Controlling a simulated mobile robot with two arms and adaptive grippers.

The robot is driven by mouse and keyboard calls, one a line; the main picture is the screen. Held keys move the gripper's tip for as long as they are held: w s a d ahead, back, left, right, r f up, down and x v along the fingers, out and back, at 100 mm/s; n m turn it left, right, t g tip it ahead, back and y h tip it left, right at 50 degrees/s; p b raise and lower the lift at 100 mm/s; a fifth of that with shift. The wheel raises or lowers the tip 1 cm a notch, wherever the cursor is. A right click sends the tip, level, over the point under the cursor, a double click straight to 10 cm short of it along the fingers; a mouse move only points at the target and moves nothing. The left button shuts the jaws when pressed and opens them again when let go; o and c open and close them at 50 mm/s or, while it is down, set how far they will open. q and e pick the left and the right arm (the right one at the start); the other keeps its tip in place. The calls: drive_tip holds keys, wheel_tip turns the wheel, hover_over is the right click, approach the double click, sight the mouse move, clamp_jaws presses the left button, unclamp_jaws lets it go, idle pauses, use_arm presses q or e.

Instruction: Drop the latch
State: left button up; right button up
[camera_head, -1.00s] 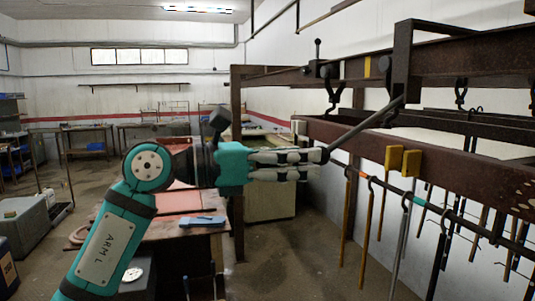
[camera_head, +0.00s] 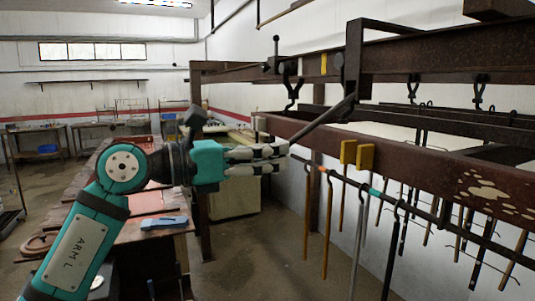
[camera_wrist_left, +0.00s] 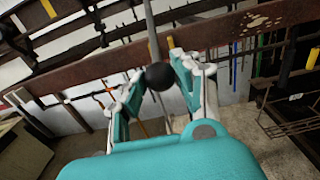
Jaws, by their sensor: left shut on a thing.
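A grey lever rod (camera_head: 322,124) slants down and left from a dark upright bracket (camera_head: 355,62) on the rusty upper rail. It ends at my left gripper (camera_head: 284,157), which is shut on this end from the left. In the left wrist view, the black ball knob (camera_wrist_left: 158,76) of the lever sits between the fingers of the left gripper (camera_wrist_left: 147,80), with the rod (camera_wrist_left: 152,35) running up from it. I cannot tell from these frames which part is the latch; the lever may be it. My right gripper is not in view.
A lower rusty beam (camera_head: 420,170) with yellow blocks (camera_head: 357,153) runs to the right, close to the gripper. Hooks and long rods hang below it. The floor under the rack is open.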

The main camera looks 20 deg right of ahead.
use_arm(q)
drive_tip(key=shift+f, duration=0.15)
drive_tip(key=shift+d+f+b, duration=0.35)
drive_tip(key=shift+f+b, duration=0.15)
drive_tip(key=shift+f, duration=0.1)
drive_tip(key=d+f+b, duration=0.3)
drive_tip(key=d+f, duration=0.4)
drive_tip(key=d, duration=0.2)
drive_tip(key=shift+w, duration=0.15)
drive_tip(key=shift+d+f+p, duration=0.15)
drive_tip(key=shift+d+f, duration=0.05)
drive_tip(key=shift+d, duration=0.5)
drive_tip(key=shift+d+f+p, duration=0.1)
drive_tip(key=shift+d+f, duration=0.15)
drive_tip(key=shift+d, duration=0.4)
drive_tip(key=shift+d+f+p, duration=0.15)
drive_tip(key=shift+d+f, duration=0.05)
drive_tip(key=shift+d, duration=0.5)
drive_tip(key=shift+c, duration=0.2)
drive_tip(key=d+p, duration=0.4)
drive_tip(key=shift+w, duration=0.15)
drive_tip(key=shift+d, duration=0.1)
drive_tip(key=shift+f, duration=0.1)
